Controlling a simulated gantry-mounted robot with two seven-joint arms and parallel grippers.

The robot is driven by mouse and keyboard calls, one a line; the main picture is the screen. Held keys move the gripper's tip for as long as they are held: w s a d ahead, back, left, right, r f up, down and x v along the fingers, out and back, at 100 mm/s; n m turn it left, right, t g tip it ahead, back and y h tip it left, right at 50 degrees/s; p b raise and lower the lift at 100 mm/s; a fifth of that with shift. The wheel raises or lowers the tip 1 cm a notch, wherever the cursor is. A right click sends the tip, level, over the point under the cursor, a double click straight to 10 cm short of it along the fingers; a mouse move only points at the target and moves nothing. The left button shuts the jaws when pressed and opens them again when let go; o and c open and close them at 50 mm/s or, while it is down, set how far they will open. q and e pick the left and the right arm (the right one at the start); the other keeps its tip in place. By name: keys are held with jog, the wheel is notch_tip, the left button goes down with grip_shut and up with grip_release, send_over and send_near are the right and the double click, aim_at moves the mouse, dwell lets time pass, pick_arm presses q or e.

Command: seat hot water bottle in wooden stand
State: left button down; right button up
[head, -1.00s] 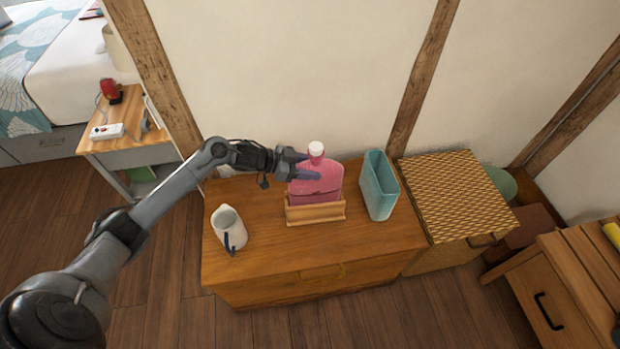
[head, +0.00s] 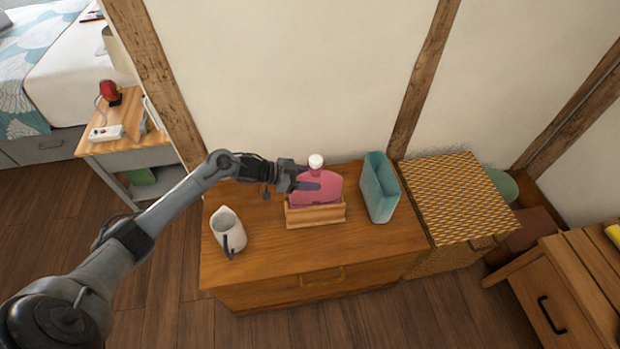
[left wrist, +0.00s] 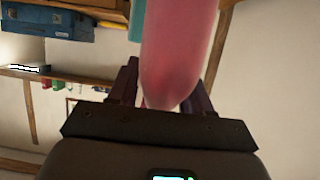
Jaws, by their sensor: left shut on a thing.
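The pink hot water bottle (head: 328,192) with a white cap stands upright at the wooden stand (head: 316,215) on the low wooden chest. Its lower part is hidden behind the stand's front board, so the bottle appears to be down inside the stand. My left gripper (head: 312,181) comes in from the left and is shut on the bottle's upper body. In the left wrist view the pink bottle (left wrist: 180,50) fills the middle, between the two fingers (left wrist: 163,88). My right gripper is not in view.
A white pitcher (head: 228,230) with a dark handle stands left of the stand on the chest (head: 270,262). A teal container (head: 381,188) stands close on the right. A woven basket (head: 455,195) is further right. The chest's front is clear.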

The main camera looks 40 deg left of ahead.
pick_arm(q)
jog(key=shift+c, duration=2.4)
grip_release()
jog(key=shift+s+a+r, duration=0.25)
jog(key=p+v, duration=0.2)
jog(key=v, duration=0.9)
